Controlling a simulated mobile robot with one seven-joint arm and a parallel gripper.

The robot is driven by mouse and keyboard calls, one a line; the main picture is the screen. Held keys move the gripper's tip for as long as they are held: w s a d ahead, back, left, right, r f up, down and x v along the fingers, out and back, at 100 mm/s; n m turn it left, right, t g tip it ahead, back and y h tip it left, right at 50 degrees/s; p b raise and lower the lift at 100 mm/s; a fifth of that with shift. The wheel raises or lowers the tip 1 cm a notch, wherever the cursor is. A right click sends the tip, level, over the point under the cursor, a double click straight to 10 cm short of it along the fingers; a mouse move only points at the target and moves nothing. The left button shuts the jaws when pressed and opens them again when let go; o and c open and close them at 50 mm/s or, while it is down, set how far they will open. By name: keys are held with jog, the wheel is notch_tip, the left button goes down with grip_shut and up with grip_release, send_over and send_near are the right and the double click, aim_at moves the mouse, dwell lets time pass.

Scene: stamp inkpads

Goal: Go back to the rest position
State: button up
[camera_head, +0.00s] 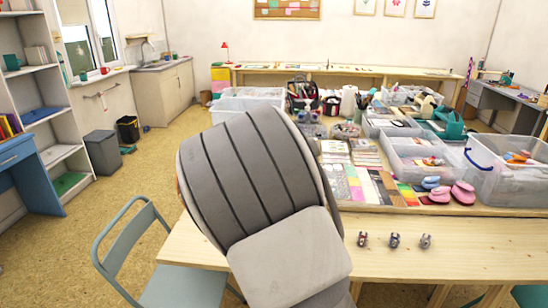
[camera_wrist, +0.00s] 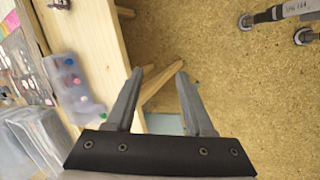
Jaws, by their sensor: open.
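My gripper (camera_wrist: 164,68) is open and empty in the wrist view. Its two fingers are apart, with the wooden table edge, a table leg and the cork-like floor (camera_wrist: 240,75) seen beyond and between them. In the head view my arm fills the middle and hides part of the wooden table (camera_head: 460,255); the gripper itself does not show there. Three small stamps stand in a row on the table's front part: a reddish one (camera_head: 362,239), a dark one (camera_head: 395,240) and a grey one (camera_head: 426,241).
Clear plastic bins (camera_head: 497,170), papers and pink shoe-like items (camera_head: 463,192) crowd the table's back. A blue-grey chair (camera_head: 128,240) stands at the front left. A shelf (camera_head: 35,90) lines the left wall. The floor between shelf and table is mostly free.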

jog(key=s+d+r+m+y, duration=0.1)
jog(key=s+r+m, duration=0.3)
jog(key=r, duration=0.5)
jog(key=s+d+r+m+t+y+p, duration=0.1)
jog(key=s+r+m, duration=0.3)
jog(key=s+r, duration=0.4)
jog(key=s+d+r+m, duration=0.3)
jog(key=s+r+m, duration=0.2)
jog(key=r, duration=0.6)
jog(key=shift+s+r+t+y, duration=0.15)
jog(key=shift+s+t+y, duration=0.25)
jog(key=shift+s, duration=0.4)
jog(key=shift+d, duration=0.15)
